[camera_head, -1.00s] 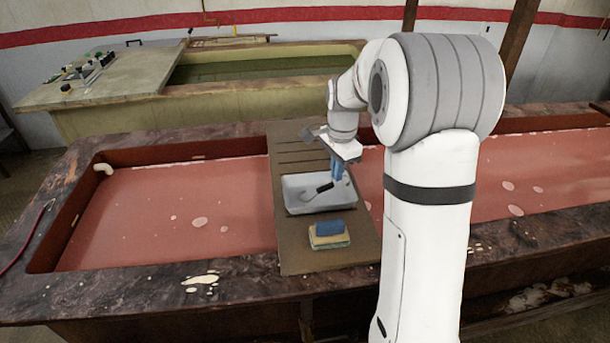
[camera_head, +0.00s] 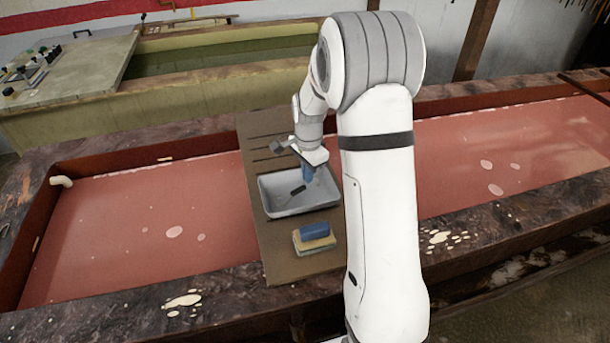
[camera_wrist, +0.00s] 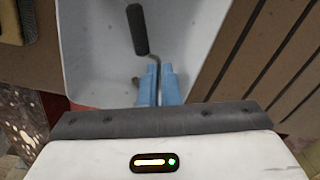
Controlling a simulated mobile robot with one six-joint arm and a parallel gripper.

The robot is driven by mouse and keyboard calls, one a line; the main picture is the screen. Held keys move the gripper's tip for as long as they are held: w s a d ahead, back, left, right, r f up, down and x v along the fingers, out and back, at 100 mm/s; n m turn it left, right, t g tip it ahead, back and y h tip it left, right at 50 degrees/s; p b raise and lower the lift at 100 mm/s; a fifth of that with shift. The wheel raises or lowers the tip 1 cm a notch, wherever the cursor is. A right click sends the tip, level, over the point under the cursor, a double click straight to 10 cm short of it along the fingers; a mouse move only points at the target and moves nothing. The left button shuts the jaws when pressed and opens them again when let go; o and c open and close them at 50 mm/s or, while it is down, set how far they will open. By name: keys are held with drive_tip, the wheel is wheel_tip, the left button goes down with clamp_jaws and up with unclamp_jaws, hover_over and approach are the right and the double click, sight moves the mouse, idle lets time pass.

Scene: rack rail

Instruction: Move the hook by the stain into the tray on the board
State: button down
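The hook (camera_wrist: 137,30) has a black handle and a thin bent metal rod. My gripper (camera_wrist: 158,78) has blue fingers close together with the rod running between them, shut on the hook. In the head view my gripper (camera_head: 308,173) is low over the pale grey tray (camera_head: 290,209), and the dark handle (camera_head: 298,190) shows inside the tray's outline. I cannot tell whether the handle touches the tray floor. The tray sits on the brown board (camera_head: 262,240) across the vat. Cream stains lie on the vat's front rim, left (camera_head: 183,302) and right (camera_head: 440,238).
A blue and yellow sponge stack (camera_head: 314,238) is on the board in front of the tray. Red liquid (camera_head: 150,225) fills the vat on both sides. The slotted part of the board (camera_head: 268,140) behind the tray is clear. A greenish vat (camera_head: 215,58) stands behind.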

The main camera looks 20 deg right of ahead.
drive_tip(key=shift+f, duration=0.7)
drive_tip(key=shift+f, duration=0.1)
drive_tip(key=c, duration=1.6)
unclamp_jaws()
drive_tip(key=shift+c, duration=0.2)
drive_tip(key=s+a+r+n+b, duration=0.1)
drive_tip(key=s+r+n, duration=0.35)
drive_tip(key=r, duration=1.15)
drive_tip(key=s+a+n+t, duration=0.3)
drive_tip(key=s+n, duration=0.6)
drive_tip(key=s, duration=1.3)
drive_tip(key=shift+s, duration=0.35)
drive_tip(key=shift+r+n, duration=0.1)
drive_tip(key=shift+n, duration=0.15)
